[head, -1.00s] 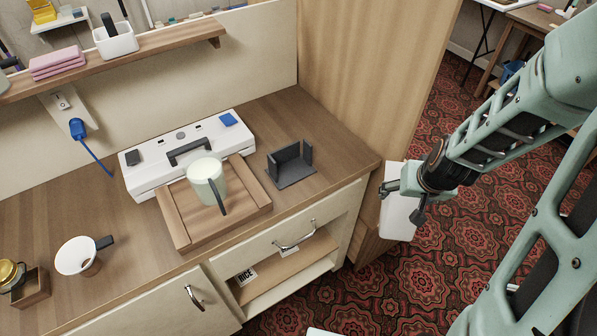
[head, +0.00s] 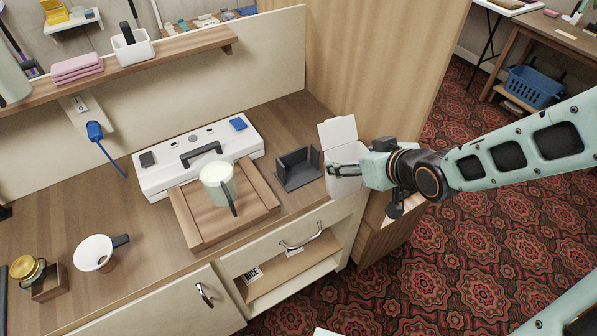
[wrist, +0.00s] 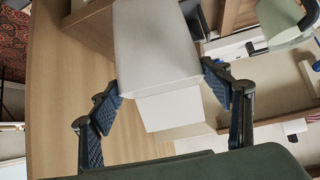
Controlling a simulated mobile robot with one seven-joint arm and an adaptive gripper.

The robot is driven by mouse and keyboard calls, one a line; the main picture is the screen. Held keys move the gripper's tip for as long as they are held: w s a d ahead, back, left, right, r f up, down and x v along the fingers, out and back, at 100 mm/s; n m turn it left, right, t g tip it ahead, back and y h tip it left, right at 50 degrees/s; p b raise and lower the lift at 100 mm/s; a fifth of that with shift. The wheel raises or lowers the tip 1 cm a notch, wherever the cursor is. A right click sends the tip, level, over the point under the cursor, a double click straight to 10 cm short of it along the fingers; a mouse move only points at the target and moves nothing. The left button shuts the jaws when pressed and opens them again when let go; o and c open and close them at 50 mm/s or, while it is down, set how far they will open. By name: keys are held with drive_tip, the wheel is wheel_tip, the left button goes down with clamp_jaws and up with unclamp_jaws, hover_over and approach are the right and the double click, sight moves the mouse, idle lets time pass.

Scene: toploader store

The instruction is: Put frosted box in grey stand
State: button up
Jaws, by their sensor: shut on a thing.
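The frosted box (head: 344,156) is white with its flap lid (head: 338,131) standing up. My gripper (head: 345,170) is shut on the box from the right and holds it beside the counter's right end. The grey stand (head: 297,170), a dark open bracket on the counter, is just left of the box in the head view. In the wrist view the pale box (wrist: 155,45) sits between the two fingers of my gripper (wrist: 163,92). I cannot tell the exact gap between box and counter.
A wooden tray (head: 190,222) with a pale green jug (head: 215,183) is left of the stand. A white machine (head: 157,180) is behind them. A wooden side panel (head: 375,70) rises behind the counter's right end. A white funnel (head: 93,252) is at far left.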

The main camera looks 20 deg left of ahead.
sight(322, 141)
drive_tip(key=shift+n+y, duration=0.8)
drive_tip(key=a+r, duration=0.2)
drive_tip(key=s+a+r, duration=0.1)
drive_tip(key=a+r, duration=0.1)
drive_tip(key=shift+s+r, duration=0.1)
drive_tip(key=shift+r, duration=0.3)
drive_tip(key=shift+x, duration=1)
drive_tip(key=s+d+f+b+x, duration=0.1)
drive_tip(key=f+b+x, duration=0.1)
drive_tip(key=b+x, duration=0.8)
drive_tip(key=shift+x, duration=3.2)
drive_tip(key=shift+f, duration=0.15)
